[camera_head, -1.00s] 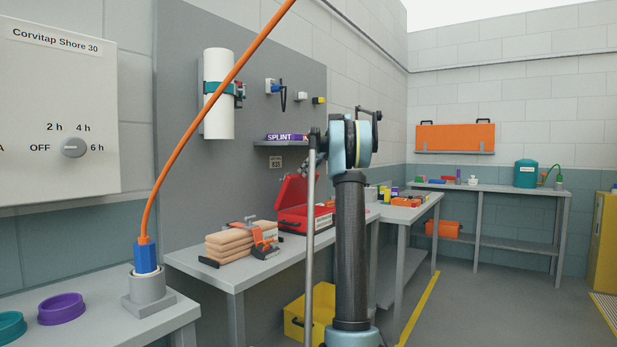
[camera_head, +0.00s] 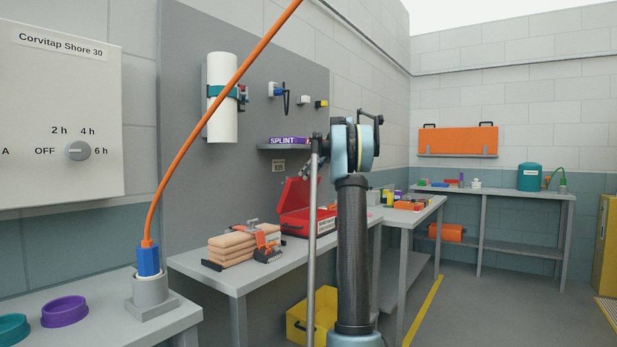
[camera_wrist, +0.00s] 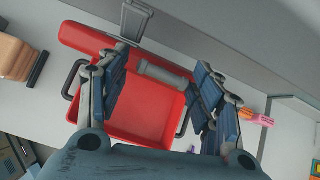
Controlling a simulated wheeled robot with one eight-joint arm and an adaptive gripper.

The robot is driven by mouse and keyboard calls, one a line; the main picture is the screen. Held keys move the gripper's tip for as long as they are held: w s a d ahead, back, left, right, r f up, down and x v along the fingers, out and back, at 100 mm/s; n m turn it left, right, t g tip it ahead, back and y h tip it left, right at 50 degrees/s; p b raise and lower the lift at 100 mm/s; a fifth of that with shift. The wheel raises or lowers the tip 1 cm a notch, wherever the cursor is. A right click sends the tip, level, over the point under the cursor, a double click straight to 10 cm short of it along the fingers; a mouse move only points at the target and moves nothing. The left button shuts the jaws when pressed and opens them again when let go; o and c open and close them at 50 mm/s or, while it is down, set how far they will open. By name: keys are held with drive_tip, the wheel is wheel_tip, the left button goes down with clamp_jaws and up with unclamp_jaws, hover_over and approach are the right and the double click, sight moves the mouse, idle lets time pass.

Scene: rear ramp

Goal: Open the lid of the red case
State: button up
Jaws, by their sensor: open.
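The red case (camera_head: 296,224) stands on the grey workbench, with its lid (camera_head: 300,195) raised and leaning back toward the wall. In the wrist view I look down into the open red tray of the case (camera_wrist: 150,122), with the lid (camera_wrist: 82,38) along its far side. It has a dark handle at each side and a grey cylinder lies across its far part. My gripper (camera_wrist: 160,82) is open above the case, its two fingers apart with nothing between them. In the head view my arm hides the case's right part, and the gripper is mostly hidden too.
Stacked tan pads (camera_head: 232,246) with an orange-and-grey clamp lie left of the case. A shelf (camera_head: 285,147) with a purple splint box is on the wall above. A yellow bin (camera_head: 297,322) stands below the bench. A pink item (camera_wrist: 263,120) lies right of the case.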

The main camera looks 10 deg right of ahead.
drive_tip(key=v, duration=1.2)
drive_tip(key=shift+f, duration=0.15)
drive_tip(key=c, duration=0.5)
drive_tip(key=shift+s+d+f, duration=0.2)
drive_tip(key=shift+d, duration=0.1)
drive_tip(key=c, duration=0.4)
drive_tip(key=s+d+f+m+t+y, duration=0.1)
drive_tip(key=s+d+f, duration=0.1)
drive_tip(key=s+d+f+m+t+y, duration=0.1)
drive_tip(key=s+d+f, duration=0.1)
drive_tip(key=s, duration=0.1)
drive_tip(key=shift+s+d+f+m, duration=0.2)
drive_tip(key=shift+d+f+m, duration=0.05)
drive_tip(key=shift+d+m, duration=0.1)
clamp_jaws()
drive_tip(key=w+a+f, duration=0.4)
drive_tip(key=w+a, duration=0.4)
drive_tip(key=w, duration=0.1)
drive_tip(key=shift+a+t, duration=0.25)
drive_tip(key=shift+t, duration=0.05)
